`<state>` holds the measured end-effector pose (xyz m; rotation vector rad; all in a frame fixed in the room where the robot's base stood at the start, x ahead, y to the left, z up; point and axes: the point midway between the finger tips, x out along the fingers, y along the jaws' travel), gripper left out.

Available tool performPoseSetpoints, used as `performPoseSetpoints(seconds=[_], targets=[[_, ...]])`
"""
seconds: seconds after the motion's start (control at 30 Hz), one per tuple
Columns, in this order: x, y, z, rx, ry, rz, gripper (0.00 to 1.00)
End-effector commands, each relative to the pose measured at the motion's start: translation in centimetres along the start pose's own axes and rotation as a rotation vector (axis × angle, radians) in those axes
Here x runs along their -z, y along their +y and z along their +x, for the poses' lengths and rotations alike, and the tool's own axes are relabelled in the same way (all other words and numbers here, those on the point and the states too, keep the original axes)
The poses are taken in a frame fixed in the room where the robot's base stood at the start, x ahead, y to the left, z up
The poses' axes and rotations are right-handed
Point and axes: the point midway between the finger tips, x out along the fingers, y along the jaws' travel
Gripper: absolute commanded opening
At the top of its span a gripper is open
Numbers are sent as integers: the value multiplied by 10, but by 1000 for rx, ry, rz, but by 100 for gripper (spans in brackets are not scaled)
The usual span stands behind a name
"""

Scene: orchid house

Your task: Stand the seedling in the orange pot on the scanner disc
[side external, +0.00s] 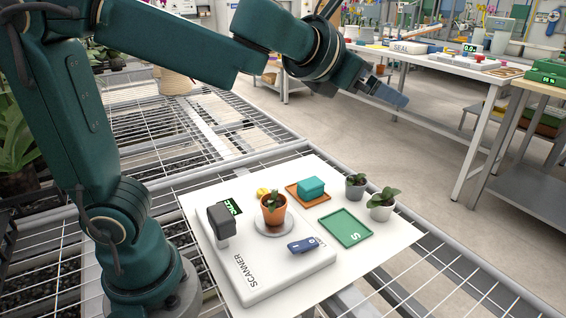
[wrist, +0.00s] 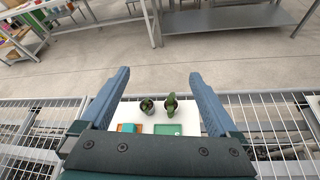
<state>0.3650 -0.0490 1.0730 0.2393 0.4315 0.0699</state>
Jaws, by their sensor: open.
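The seedling in the orange pot (side external: 273,211) stands upright on the round scanner disc (side external: 274,231) of the white scanner (side external: 262,268) in the side view. It is not visible in the wrist view. My gripper (side external: 398,98) is raised high, well above and to the right of the pot, and apart from everything on the board. In the wrist view my gripper (wrist: 160,85) has its two blue fingers wide apart with nothing between them.
On the white board lie a green tray (side external: 345,228), an orange tray (side external: 296,194) with a teal block (side external: 311,187), a grey pot with a seedling (side external: 356,188) and a white pot with a seedling (side external: 381,208). A dark scanner head (side external: 221,220) and a blue item (side external: 303,245) flank the disc.

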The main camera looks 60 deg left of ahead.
Motion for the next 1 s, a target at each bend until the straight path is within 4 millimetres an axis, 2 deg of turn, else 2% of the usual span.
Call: performPoseSetpoints(seconds=[0.03, 0.13, 0.27, 0.37, 0.43, 0.5, 0.6, 0.7, 0.8, 1.0], targets=[[-14, -6, -10, 54, -80, 187, 96], [-25, -29, -33, 156, -218, 607, 96], [-5, -59, -64, 265, -346, 1184, 96], [35, -72, -83, 356, -395, 1634, 96], [72, -74, -94, 437, -401, 1937, 96], [109, -68, -103, 533, -386, 2206, 96], [156, -52, -115, 686, -346, 2505, 96], [188, -35, -124, 823, -302, 2691, 96], [204, -25, -130, 910, -277, 2783, 96], [210, -21, -132, 944, -269, 2813, 96]])
